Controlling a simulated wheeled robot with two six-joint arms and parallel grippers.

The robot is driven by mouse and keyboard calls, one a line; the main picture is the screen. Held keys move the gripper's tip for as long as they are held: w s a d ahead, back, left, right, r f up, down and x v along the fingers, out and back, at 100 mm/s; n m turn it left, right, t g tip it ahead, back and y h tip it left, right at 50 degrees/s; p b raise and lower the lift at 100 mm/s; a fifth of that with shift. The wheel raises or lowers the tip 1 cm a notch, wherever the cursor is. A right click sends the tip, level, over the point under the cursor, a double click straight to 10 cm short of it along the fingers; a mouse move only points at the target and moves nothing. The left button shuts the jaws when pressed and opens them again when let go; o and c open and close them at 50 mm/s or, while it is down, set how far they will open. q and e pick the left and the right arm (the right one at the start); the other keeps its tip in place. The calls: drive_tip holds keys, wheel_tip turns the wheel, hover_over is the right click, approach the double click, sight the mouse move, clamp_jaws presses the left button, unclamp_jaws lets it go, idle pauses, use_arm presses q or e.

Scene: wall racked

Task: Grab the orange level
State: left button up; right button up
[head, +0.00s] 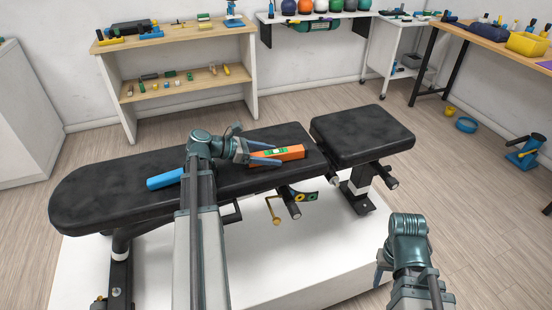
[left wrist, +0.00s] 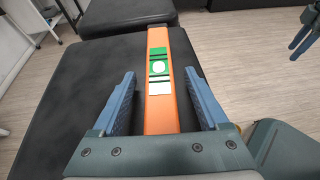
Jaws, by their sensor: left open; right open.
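The orange level (head: 290,153) lies on the black bench pad, close to the gap between the two pads. It has a green and white label on top. In the left wrist view the level (left wrist: 160,118) runs lengthwise between the two blue fingers. My left gripper (head: 266,158) is open, with its fingers on either side of the level and gaps showing on both sides. Whether the fingers are down at the level's height is hard to tell. My right gripper (head: 380,270) is at the lower right, away from the bench, mostly hidden by its own wrist.
A blue bar (head: 165,179) lies on the long pad (head: 100,190) to the left. The shorter pad (head: 362,133) is empty. Gold and black hardware (head: 275,210) sticks out below the bench's front edge. A wooden shelf (head: 180,80) with small items stands behind.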

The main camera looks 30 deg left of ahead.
sight(269, 153)
use_arm(q)
clamp_jaws()
drive_tip(key=shift+r, duration=0.1)
drive_tip(key=shift+r, duration=0.1)
idle(0.4)
wheel_tip(269, 153, up, 10)
drive_tip(key=p, duration=1)
